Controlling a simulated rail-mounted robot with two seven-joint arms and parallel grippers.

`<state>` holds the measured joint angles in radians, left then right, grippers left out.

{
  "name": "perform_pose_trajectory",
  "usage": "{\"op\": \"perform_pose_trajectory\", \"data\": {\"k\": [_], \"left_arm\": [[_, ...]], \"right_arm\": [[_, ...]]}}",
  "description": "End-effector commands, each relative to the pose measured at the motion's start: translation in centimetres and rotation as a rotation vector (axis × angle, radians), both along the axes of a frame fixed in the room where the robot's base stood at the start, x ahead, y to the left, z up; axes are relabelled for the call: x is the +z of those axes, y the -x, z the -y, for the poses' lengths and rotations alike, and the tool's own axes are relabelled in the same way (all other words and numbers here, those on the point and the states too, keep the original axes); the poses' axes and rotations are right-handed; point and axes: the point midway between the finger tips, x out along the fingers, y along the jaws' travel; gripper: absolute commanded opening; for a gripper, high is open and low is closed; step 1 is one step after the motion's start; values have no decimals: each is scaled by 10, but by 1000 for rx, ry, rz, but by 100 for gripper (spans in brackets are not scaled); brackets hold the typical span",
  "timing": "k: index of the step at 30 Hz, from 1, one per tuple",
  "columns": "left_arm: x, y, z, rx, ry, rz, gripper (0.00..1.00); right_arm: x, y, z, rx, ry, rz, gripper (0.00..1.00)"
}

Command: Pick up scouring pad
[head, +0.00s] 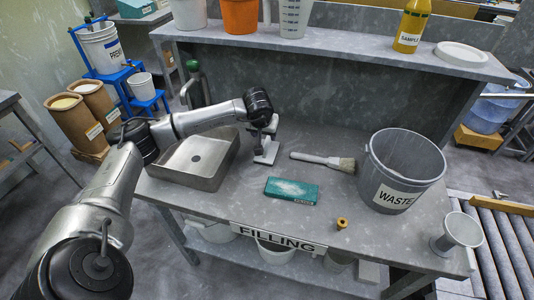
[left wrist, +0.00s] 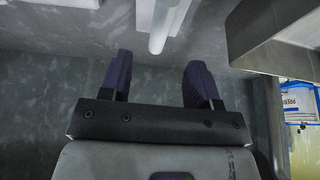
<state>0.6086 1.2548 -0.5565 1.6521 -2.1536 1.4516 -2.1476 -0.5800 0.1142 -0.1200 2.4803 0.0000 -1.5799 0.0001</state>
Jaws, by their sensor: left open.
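The scouring pad, a flat teal block (head: 291,190) with a pale, worn-looking top and a small label on its front side, lies on the grey bench near its front middle. My left gripper (head: 268,128) is behind and to the left of the pad, apart from it, near a pale grey upright object (head: 266,153). In the left wrist view its two dark purple fingers (left wrist: 158,85) are spread with nothing between them. The pad cannot be made out in that view. My right gripper is not seen.
A steel basin (head: 198,160) stands left of the pad. A brush (head: 325,160) lies behind it. A grey WASTE bucket (head: 400,172) stands to the right, with a small brass-coloured piece (head: 342,223) and a metal cup (head: 457,234) nearer the front. Bare bench surrounds the pad.

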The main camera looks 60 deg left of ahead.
Motion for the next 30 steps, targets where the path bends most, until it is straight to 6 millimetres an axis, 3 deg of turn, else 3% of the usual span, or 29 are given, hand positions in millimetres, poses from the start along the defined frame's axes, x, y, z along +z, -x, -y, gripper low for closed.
{"op": "perform_pose_trajectory", "data": {"k": [6,14,22,30], "left_arm": [[-32,-9,-7,1,4,1,56],[-43,-13,-11,1,3,2,56],[-76,-21,-20,1,6,2,56],[-89,-26,-25,0,3,3,56]], "right_arm": [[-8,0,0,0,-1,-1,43],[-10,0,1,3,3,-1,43],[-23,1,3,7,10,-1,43],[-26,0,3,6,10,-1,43]]}}
